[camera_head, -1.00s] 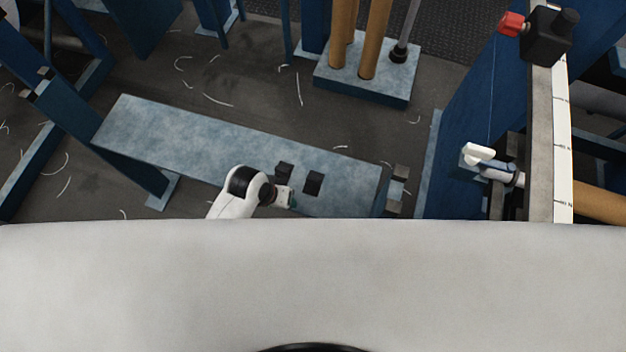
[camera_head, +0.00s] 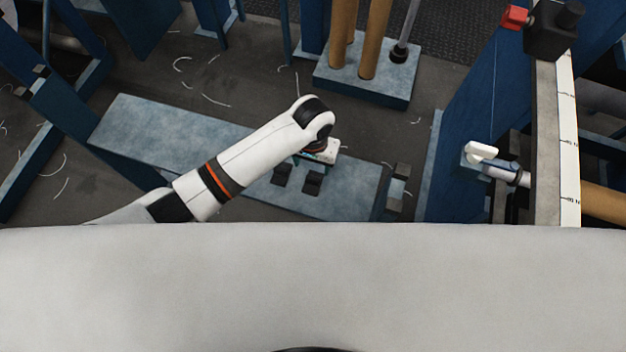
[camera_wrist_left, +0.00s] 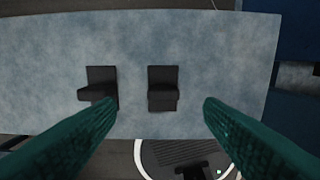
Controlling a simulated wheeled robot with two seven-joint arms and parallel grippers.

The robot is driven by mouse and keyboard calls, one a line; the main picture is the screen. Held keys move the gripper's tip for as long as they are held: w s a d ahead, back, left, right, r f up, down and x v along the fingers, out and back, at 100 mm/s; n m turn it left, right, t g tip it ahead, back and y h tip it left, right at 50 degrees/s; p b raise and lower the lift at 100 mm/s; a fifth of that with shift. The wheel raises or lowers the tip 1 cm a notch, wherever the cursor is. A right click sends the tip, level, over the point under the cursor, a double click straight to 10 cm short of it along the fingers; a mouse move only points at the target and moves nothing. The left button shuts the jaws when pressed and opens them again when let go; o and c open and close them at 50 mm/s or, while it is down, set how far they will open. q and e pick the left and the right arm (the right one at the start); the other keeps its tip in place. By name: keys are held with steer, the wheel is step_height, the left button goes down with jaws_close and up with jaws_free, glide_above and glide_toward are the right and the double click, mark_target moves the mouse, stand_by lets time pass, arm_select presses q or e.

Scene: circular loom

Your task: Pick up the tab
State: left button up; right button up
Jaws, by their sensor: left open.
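Two small dark blocks, possibly tabs, lie side by side on the blue-grey plate: a left one (camera_head: 283,174) and a right one (camera_head: 312,184). I cannot tell which is the tab. In the left wrist view, the left block (camera_wrist_left: 101,76) is partly overlapped by the left fingertip, and the right block (camera_wrist_left: 163,88) shows between the fingers. My left gripper (camera_wrist_left: 158,106) is open and empty, with green-teal fingers spread wide. In the head view my left gripper (camera_head: 321,153) hangs just behind the blocks, its fingertips mostly hidden. My right gripper is not in view.
The plate (camera_head: 150,130) is otherwise mostly bare. Behind it a blue base (camera_head: 370,88) carries orange posts. A blue frame with a white handle (camera_head: 481,151) stands to the right. Dark floor with thread scraps surrounds the plate.

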mark_target(313, 178)
arm_select(q)
step_height(313, 178, down, 3)
steer(key=shift+r, duration=0.1)
steer(key=f, duration=0.1)
steer(key=f+b, duration=0.1)
steer(key=f, duration=0.3)
steer(key=shift+s+d+f, duration=0.1)
steer(key=shift+s+d, duration=0.05)
steer(key=shift+s, duration=0.15)
steer(key=c, duration=1.1)
